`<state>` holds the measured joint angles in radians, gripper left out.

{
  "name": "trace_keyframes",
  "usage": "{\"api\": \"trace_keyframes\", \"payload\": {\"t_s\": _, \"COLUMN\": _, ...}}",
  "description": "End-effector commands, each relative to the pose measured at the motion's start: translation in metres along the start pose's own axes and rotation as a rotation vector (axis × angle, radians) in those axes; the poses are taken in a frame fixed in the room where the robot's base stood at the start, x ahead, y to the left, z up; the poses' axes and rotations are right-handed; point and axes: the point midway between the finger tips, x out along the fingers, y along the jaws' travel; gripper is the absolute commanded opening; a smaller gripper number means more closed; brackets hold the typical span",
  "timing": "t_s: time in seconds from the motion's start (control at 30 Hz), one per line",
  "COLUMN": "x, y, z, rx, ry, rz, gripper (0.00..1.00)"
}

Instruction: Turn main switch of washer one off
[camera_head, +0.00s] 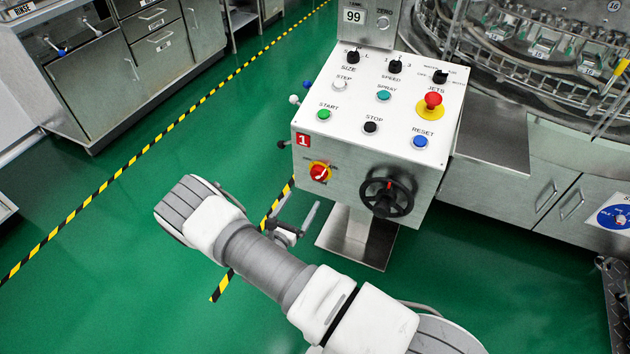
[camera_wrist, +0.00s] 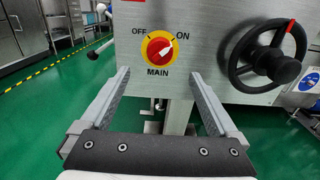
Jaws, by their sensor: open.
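Washer one's control box (camera_head: 370,130) carries a red "1" label. Its main switch (camera_head: 319,172) is a red knob on a yellow plate on the front face, left of a black handwheel (camera_head: 386,197). In the wrist view the main switch (camera_wrist: 159,47) sits under the OFF and ON marks, with MAIN below. Its white pointer is turned to the upper right, toward ON. My gripper (camera_head: 298,208) is open and empty, in front of and below the switch. In the wrist view my gripper (camera_wrist: 161,76) has its fingers spread left and right, with the knob between and above their tips, apart from it.
The handwheel (camera_wrist: 266,56) sticks out to the right of the switch. Small ball-ended levers (camera_head: 294,100) stick out from the box's left side. A red emergency button (camera_head: 433,100) tops the panel. Green floor (camera_head: 120,240) is free at left.

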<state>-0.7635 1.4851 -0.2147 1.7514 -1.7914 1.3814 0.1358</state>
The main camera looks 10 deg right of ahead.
Motion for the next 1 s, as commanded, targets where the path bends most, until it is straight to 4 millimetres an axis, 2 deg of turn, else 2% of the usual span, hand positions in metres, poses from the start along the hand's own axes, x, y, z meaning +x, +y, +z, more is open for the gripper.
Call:
{"api": "trace_keyframes", "payload": {"t_s": 0.03, "x": 0.013, "y": -0.001, "z": -0.002, "rx": 0.002, "ry": 0.0, "rz": -0.005, "gripper": 0.95}}
{"api": "trace_keyframes", "payload": {"t_s": 0.2, "x": 0.05, "y": -0.002, "z": -0.002, "rx": 0.001, "ry": -0.001, "rz": -0.005, "gripper": 0.95}}
{"api": "trace_keyframes", "payload": {"t_s": 0.43, "x": 0.088, "y": 0.0, "z": -0.001, "rx": 0.002, "ry": -0.001, "rz": -0.003, "gripper": 0.95}}
{"api": "trace_keyframes", "payload": {"t_s": 0.6, "x": 0.101, "y": -0.001, "z": 0.0, "rx": 0.001, "ry": 0.0, "rz": -0.002, "gripper": 0.95}}
{"api": "trace_keyframes", "payload": {"t_s": 0.9, "x": 0.104, "y": 0.0, "z": 0.0, "rx": 0.001, "ry": 0.0, "rz": -0.001, "gripper": 0.95}}
{"api": "trace_keyframes", "payload": {"t_s": 0.93, "x": 0.104, "y": 0.0, "z": 0.0, "rx": 0.001, "ry": 0.0, "rz": -0.001, "gripper": 0.94}}
{"api": "trace_keyframes", "payload": {"t_s": 1.0, "x": 0.104, "y": 0.0, "z": 0.0, "rx": 0.001, "ry": 0.0, "rz": -0.001, "gripper": 0.81}}
